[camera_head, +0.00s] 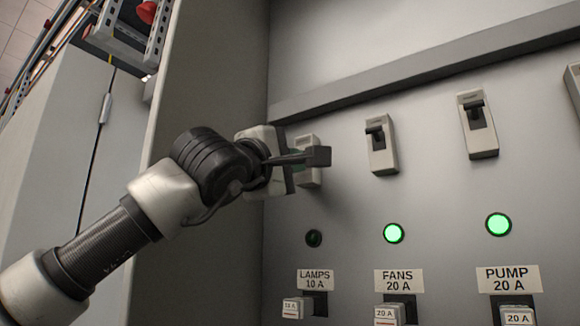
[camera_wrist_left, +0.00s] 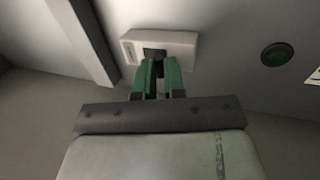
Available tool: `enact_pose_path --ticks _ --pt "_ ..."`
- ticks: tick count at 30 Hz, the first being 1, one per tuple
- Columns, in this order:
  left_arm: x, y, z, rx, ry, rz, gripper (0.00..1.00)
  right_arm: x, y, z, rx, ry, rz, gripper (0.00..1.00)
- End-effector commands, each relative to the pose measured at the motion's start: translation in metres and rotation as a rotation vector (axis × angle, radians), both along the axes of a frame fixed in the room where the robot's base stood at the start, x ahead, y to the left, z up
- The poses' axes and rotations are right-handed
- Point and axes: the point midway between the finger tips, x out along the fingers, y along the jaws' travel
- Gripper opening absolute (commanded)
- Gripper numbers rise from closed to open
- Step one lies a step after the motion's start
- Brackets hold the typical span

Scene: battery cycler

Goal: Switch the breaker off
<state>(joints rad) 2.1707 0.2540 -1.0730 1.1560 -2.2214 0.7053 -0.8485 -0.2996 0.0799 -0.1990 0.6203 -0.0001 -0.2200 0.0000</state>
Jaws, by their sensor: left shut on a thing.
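The lamps breaker (camera_head: 309,176) is a pale switch housing on the panel, partly hidden behind my left gripper (camera_head: 300,158). In the left wrist view, the breaker housing (camera_wrist_left: 184,46) shows with its black lever (camera_wrist_left: 154,53) at the tips of the gripper's green fingers (camera_wrist_left: 158,72). The fingers are close together and shut on the lever. The round lamp (camera_head: 314,238) below this breaker is dark, and it also looks unlit in the left wrist view (camera_wrist_left: 277,54). The exact lever position is hard to tell. My right gripper is not in view.
To the right are the fans breaker (camera_head: 382,146) and the pump breaker (camera_head: 478,126), with lit green lamps (camera_head: 393,233) (camera_head: 498,224) below them. Labels and plug-like blocks (camera_head: 298,307) line the bottom. A side wall (camera_head: 205,90) stands left of the panel.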

Motion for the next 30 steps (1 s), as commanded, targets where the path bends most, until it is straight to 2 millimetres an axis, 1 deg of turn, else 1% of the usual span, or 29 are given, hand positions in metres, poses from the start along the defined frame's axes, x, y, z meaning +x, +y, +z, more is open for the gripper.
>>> enact_pose_path --ticks 5,6,8,15,18,20,23,30 --pt "0.0 0.0 0.0 0.001 0.002 0.0 0.0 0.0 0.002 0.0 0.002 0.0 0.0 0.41" --pt "0.0 0.0 -0.001 0.001 0.002 0.0 0.12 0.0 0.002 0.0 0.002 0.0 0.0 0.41" --pt "0.0 0.0 -0.001 0.001 0.002 0.0 0.2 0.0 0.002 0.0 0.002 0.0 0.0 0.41" --pt "0.0 0.0 -0.001 0.001 0.002 0.0 0.2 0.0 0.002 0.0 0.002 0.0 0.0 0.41" --pt "-0.003 0.003 -0.003 0.001 0.001 0.0 0.2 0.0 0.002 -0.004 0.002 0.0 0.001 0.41" --pt "-0.009 0.006 -0.006 0.0 0.0 -0.001 0.2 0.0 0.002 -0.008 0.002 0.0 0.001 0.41" --pt "-0.022 0.015 -0.013 0.0 -0.002 -0.001 0.2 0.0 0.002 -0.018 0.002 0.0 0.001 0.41" --pt "-0.06 0.041 -0.027 0.0 0.0 0.0 0.2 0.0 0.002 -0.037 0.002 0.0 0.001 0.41"
